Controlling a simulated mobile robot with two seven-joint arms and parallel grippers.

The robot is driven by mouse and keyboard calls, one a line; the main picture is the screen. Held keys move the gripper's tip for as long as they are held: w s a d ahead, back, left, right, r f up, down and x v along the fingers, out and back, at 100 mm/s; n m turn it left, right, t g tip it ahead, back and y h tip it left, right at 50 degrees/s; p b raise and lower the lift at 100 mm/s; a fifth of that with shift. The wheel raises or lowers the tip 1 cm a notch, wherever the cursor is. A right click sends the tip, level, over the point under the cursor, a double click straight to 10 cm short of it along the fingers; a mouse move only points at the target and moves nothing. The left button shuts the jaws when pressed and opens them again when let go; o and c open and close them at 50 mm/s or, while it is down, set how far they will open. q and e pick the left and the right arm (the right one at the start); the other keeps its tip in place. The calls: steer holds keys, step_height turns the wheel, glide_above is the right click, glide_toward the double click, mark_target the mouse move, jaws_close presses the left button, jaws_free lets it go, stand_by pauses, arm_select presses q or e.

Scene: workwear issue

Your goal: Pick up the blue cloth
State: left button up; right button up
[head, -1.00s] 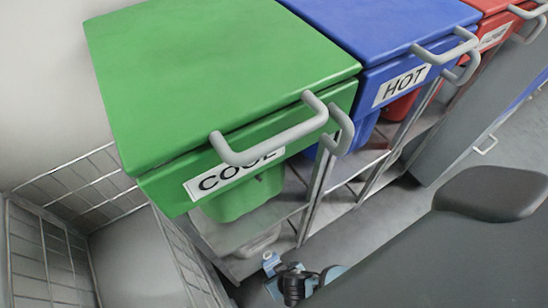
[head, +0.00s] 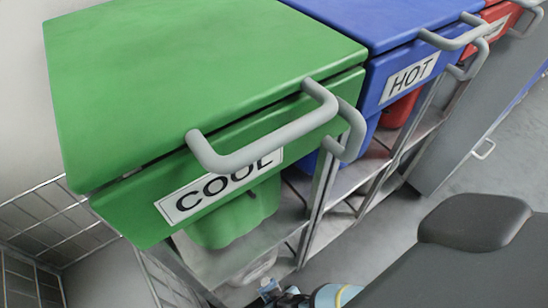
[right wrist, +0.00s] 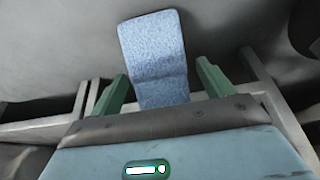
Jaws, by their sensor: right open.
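The blue cloth (right wrist: 157,50) shows in the right wrist view as a flat, speckled light-blue strip with a slight bend across it. Its lower end is hidden behind my gripper's body. My right gripper (right wrist: 160,80) is open, with one green finger on each side of the cloth and a visible gap between each finger and the cloth. In the head view part of my right arm shows at the bottom edge, below the green bin (head: 205,85), and a small blue patch there is too small to identify. My left gripper is not seen.
The green COOL bin, a blue HOT bin (head: 390,25) and a red bin (head: 496,14) stand in a row on a metal rack (head: 318,200), with grey handles projecting in front. A wire basket (head: 45,220) is at the left. Grey floor shows at the right.

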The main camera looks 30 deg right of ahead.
steer(key=c, duration=1.1)
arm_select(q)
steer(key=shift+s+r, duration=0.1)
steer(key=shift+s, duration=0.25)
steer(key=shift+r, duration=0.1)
arm_select(e)
steer(key=shift+r, duration=0.1)
